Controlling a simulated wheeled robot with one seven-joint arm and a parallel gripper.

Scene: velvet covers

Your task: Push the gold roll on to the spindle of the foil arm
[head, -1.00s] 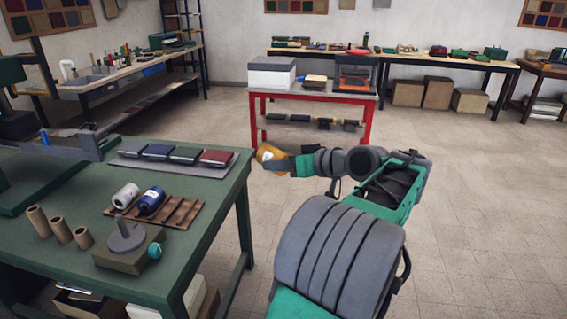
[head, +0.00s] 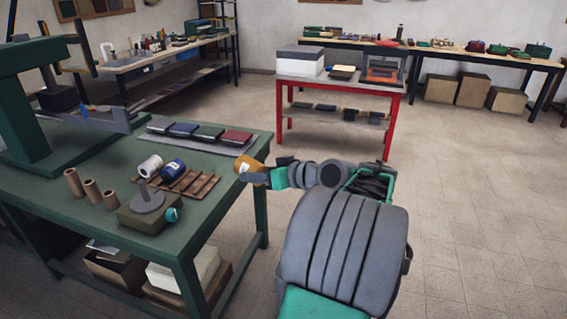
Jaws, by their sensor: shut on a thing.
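My gripper (head: 259,177) is shut on the gold roll (head: 250,168), which sticks out from the jaws to the left with a pale end showing. It is held close to the right edge of the green bench (head: 120,240); I cannot tell its exact height above the bench top. The grey foil arm (head: 100,117) projects from the green press (head: 25,110) at the bench's far left. Its spindle is too small to make out surely, and the roll is well apart from it.
Between roll and foil arm lie a grey tray of several books (head: 230,147), white (head: 150,166) and blue (head: 173,169) rolls on a wooden rack (head: 203,186), cardboard tubes (head: 91,191) and a block with a grey disc (head: 148,201). A red table (head: 400,92) stands behind.

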